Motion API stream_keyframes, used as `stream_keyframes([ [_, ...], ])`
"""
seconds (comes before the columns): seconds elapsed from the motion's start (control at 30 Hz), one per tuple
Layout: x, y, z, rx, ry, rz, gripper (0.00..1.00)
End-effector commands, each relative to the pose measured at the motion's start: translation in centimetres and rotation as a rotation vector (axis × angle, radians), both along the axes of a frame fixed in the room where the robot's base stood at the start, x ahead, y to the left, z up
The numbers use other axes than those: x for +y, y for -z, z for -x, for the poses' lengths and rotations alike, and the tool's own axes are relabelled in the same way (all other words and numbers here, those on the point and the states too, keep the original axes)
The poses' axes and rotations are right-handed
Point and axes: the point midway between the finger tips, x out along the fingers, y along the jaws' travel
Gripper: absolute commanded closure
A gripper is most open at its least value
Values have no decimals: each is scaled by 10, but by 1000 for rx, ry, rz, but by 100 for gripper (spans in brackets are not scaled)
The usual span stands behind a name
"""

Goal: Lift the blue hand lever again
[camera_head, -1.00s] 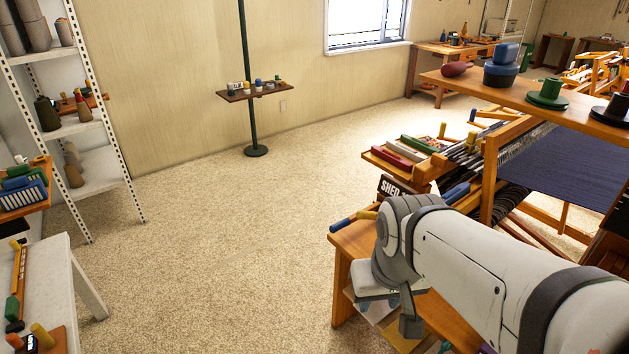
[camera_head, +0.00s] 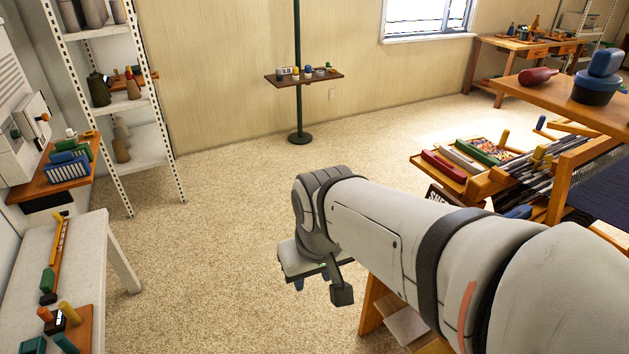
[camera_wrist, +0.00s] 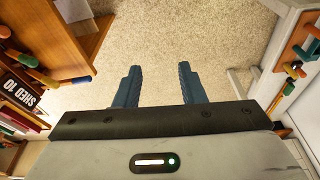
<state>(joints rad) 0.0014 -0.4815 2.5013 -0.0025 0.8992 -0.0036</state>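A blue-handled lever (camera_wrist: 80,79) sticks out from the wooden loom frame at the left of the wrist view, beside the SHED 10 sign (camera_wrist: 18,86). In the head view my arm covers that part of the loom, so the lever is not clearly seen there. My gripper (camera_wrist: 158,86) is open and empty, its two blue fingers apart over bare carpet. The lever lies left of the fingers and does not touch them. In the head view my gripper (camera_head: 311,282) hangs over the carpet left of the loom bench, its fingertips mostly hidden.
A white table (camera_head: 87,240) with tools stands at the left, beside a white shelf rack (camera_head: 140,106). A small stand (camera_head: 300,84) is at the back wall. The loom's tray (camera_head: 440,166) holds coloured blocks at the right. The carpet (camera_head: 220,220) between is clear.

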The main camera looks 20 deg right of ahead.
Motion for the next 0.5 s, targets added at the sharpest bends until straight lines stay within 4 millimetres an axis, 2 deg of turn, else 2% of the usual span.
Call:
stream_keyframes([
  [0.07, 0, 0, 0, 1, 0, 0, 62],
  [0.17, -2, 4, -1, 12, -13, 13, 54],
  [0.3, -12, 27, -10, 89, -120, 112, 53],
  [0.37, -26, 42, -18, 152, -197, 184, 53],
  [0.5, -72, 81, -41, 355, -433, 383, 53],
])
